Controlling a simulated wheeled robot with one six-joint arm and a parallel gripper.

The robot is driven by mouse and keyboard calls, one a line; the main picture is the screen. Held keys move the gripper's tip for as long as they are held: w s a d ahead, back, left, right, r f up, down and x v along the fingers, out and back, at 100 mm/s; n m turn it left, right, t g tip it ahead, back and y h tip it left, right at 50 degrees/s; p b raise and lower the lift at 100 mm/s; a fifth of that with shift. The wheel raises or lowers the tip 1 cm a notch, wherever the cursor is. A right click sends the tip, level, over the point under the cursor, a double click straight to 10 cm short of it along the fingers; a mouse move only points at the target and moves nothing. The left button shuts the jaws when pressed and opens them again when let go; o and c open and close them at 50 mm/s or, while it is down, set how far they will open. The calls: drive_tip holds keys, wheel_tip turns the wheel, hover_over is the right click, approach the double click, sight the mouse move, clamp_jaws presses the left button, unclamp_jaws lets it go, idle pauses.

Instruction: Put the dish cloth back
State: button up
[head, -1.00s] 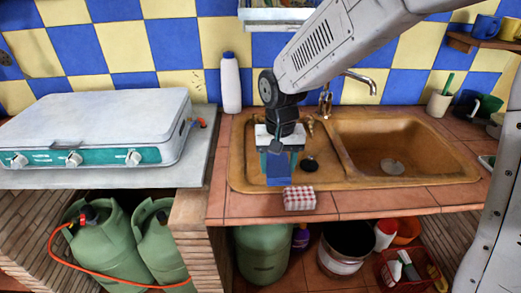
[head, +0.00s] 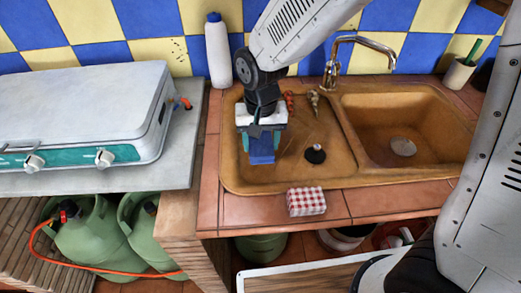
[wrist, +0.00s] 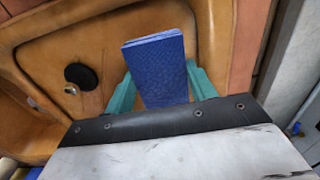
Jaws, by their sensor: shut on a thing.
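My gripper (head: 262,135) is shut on a blue folded cloth (head: 262,152), which I take to be the dish cloth. In the wrist view the blue cloth (wrist: 155,70) stands out between the two teal fingers, with layered folds at its far edge. In the head view the gripper points down over the left basin of the brown sink (head: 228,165). I cannot tell whether the cloth touches the sink. A red-and-white checkered folded piece (head: 306,201) lies on the counter's front edge, apart from the gripper.
A tap (head: 350,45) stands behind the sink and a white bottle (head: 219,55) to its left. A gas stove (head: 80,115) is on the left counter. The right basin (head: 400,120) is empty apart from its drain. A cup (head: 459,76) stands at the back right.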

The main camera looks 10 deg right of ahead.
sight(261, 152)
drive_tip(key=shift+s+f, duration=0.1)
drive_tip(key=shift+f, duration=1.8)
drive_tip(key=shift+f, duration=0.15)
drive_tip(key=o, duration=1.1)
wheel_tip(261, 152, up, 12)
drive_tip(key=shift+r, duration=0.25)
drive_tip(key=s+d+r, duration=0.4)
drive_tip(key=d, duration=0.3)
drive_tip(key=s+d+r, duration=0.4)
drive_tip(key=d, duration=0.3)
drive_tip(key=s+d+t, duration=0.1)
drive_tip(key=s+d, duration=0.5)
drive_tip(key=s, duration=0.5)
drive_tip(key=shift+s+d+r, duration=0.15)
drive_tip(key=shift+d+r, duration=0.25)
drive_tip(key=shift+r, duration=0.05)
